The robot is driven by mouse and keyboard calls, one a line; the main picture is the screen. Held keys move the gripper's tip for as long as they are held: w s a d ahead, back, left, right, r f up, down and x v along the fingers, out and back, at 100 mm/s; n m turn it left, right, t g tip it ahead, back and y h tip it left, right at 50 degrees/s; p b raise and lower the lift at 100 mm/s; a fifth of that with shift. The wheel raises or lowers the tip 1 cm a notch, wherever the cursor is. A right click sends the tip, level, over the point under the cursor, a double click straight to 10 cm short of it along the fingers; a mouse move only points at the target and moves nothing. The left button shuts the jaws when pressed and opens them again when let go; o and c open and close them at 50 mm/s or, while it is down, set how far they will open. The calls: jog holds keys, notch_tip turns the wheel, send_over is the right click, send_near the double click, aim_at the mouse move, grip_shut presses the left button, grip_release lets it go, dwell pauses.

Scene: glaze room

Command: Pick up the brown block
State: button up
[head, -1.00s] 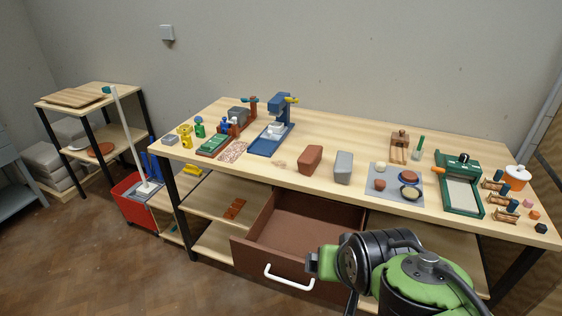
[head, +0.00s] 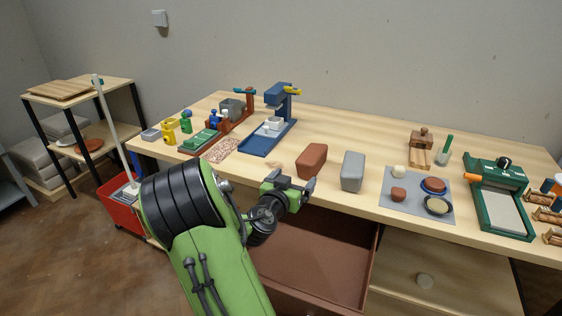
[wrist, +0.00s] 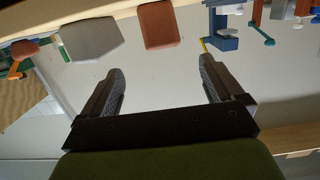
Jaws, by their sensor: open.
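The brown block (head: 312,161) sits on the wooden table near its front edge, left of a grey block (head: 352,171). In the wrist view the brown block (wrist: 159,25) shows near the top edge, a little beyond the gripper, with the grey block (wrist: 91,38) to its left. My gripper (wrist: 162,86) is open, with nothing between its fingers. In the head view my gripper (head: 304,187) is at the table's front edge, just in front of the brown block. Its fingertips are hard to make out there.
A brown drawer (head: 318,240) stands open below the table front. A blue press (head: 272,122) stands behind and left of the block. A grey mat (head: 408,208) with several small pieces lies to the right. A green roller device (head: 497,197) stands farther right.

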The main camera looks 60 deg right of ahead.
aim_at(310, 157)
jog(key=p+x, duration=0.1)
jog(key=x, duration=1.4)
jog(key=shift+d, duration=0.25)
jog(key=shift+a, duration=0.1)
jog(key=shift+c, duration=0.3)
jog(key=c, duration=1.7)
jog(key=shift+r, duration=0.15)
